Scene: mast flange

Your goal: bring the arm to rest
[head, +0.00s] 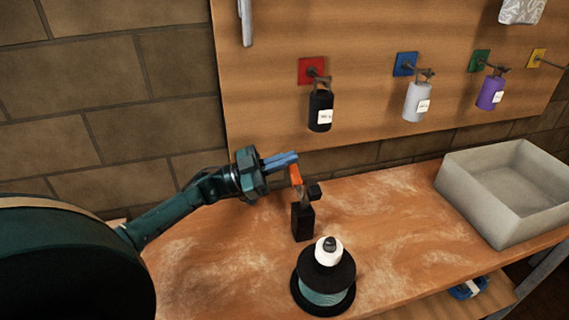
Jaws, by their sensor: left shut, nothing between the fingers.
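My left arm comes in from the left over the wooden bench (390,228). My left gripper (292,158) has its blue fingers together, pointing right, with nothing held between them. Its fingertips show just above the orange part (296,175) of a small upright black object (302,221) on the bench. I cannot tell whether the fingertips touch that orange part. My right gripper is not in view.
A grey open bin (462,192) is at right.

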